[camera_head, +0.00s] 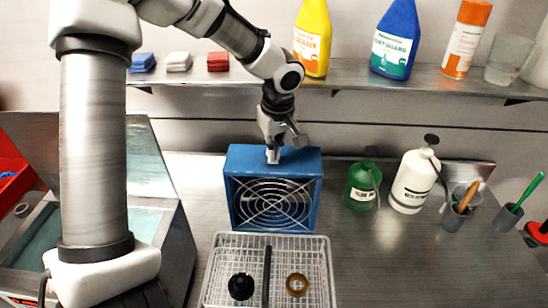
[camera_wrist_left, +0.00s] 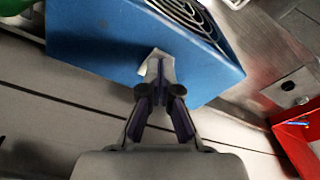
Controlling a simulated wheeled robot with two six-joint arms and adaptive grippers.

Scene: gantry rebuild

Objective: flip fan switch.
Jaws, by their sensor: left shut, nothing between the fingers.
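The fan is a blue box (camera_head: 234,195) with a round grille and a white cross brace on its front. It stands on the steel bench against the back wall. My left gripper (camera_head: 273,158) points down at the fan's top face, near its middle. In the left wrist view the shut fingertips of the gripper (camera_wrist_left: 159,62) are at a small white switch plate (camera_wrist_left: 150,58) on the blue box (camera_wrist_left: 100,40). The fingers hide most of the switch, so I cannot tell its position or whether they touch it. My right gripper is not in view.
A white wire basket (camera_head: 322,262) with a black knob and a brass ring lies in front of the fan. A green bottle (camera_head: 361,188) and a white bottle (camera_head: 412,182) stand to its right. A shelf (camera_head: 350,79) with bottles and sponges runs above. The bench is clear at the front right.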

